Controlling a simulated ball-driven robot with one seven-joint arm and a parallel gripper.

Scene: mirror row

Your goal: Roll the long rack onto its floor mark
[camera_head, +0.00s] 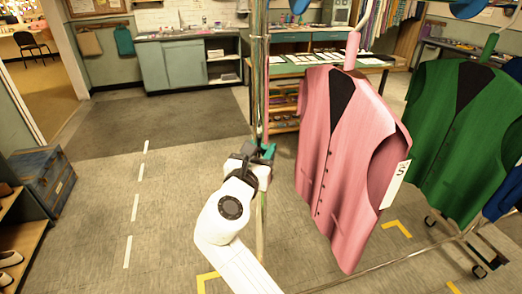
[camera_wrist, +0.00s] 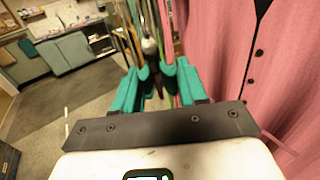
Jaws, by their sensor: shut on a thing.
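The long rack has a tall metal upright (camera_head: 258,75) left of the hanging clothes and a low rail that runs back to the right. A pink waistcoat (camera_head: 335,165) and a green waistcoat (camera_head: 458,130) hang on it. My gripper (camera_head: 265,151) is shut on the upright at mid-height. In the wrist view its teal fingers (camera_wrist: 157,78) close around the upright, with the pink waistcoat (camera_wrist: 225,60) close on the right. Yellow corner tapes mark the floor: one by my arm (camera_head: 207,277), one under the pink waistcoat (camera_head: 398,228) and one at the lower right (camera_head: 453,287).
A blue trunk (camera_head: 42,182) and a shoe shelf (camera_head: 22,235) stand at the left. A dark mat (camera_head: 160,122) lies before the green cabinets (camera_head: 172,67). A table with papers (camera_head: 290,68) stands behind the rack. The floor with white dashes (camera_head: 135,208) is clear.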

